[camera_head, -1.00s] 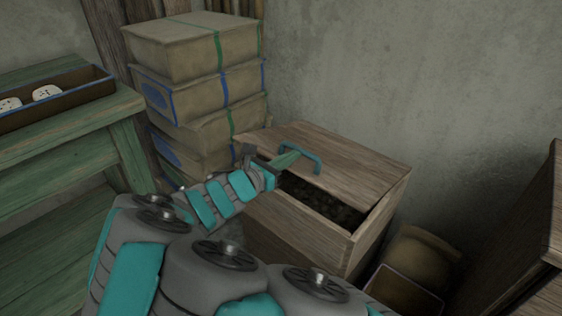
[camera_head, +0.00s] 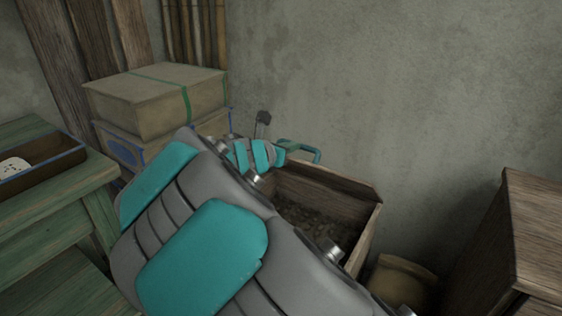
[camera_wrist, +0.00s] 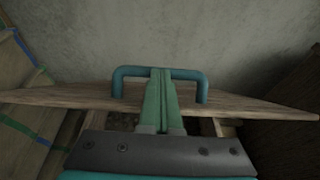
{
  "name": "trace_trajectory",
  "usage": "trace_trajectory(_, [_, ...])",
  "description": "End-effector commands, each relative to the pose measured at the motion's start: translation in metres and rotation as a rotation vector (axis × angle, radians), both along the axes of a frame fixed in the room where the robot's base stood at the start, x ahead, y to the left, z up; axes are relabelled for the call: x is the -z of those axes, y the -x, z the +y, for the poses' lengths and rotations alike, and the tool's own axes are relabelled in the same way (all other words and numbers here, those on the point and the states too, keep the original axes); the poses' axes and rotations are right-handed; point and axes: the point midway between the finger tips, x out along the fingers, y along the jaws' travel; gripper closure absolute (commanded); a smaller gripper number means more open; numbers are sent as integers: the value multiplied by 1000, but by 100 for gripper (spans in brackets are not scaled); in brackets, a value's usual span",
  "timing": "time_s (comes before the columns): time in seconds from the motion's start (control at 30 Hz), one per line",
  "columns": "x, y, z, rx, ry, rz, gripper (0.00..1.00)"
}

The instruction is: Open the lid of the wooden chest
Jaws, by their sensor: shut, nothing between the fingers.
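The wooden chest (camera_head: 357,250) stands against the wall with its dark interior showing. Its lid (camera_head: 345,185) is raised and tilted, seen nearly edge-on. In the wrist view the lid (camera_wrist: 245,103) spans the picture as a thin plank. A teal loop handle (camera_head: 314,152) stands on the lid; it also shows in the wrist view (camera_wrist: 202,80). My gripper (camera_wrist: 160,74) is shut, its green fingers between the handle's legs, tips overlapping the crossbar. I cannot tell whether they touch it.
Stacked boxes (camera_head: 150,105) with green and blue bands stand left of the chest. A green table (camera_head: 50,175) with a tray (camera_head: 45,170) is further left. A sack-like bundle (camera_head: 405,282) and a wooden cabinet (camera_head: 535,235) stand to the right. The wall is close behind.

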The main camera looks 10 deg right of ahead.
Motion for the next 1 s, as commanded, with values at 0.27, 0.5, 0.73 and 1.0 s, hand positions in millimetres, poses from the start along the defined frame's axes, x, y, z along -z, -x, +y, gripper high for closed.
trace_trajectory(0.27, [-30,-27,-28,2,-103,89,100])
trace_trajectory(0.5, [-49,-51,-52,2,-178,169,100])
trace_trajectory(0.73, [-64,-73,-75,3,-238,233,100])
trace_trajectory(1.0, [-79,-103,-105,5,-233,231,100])
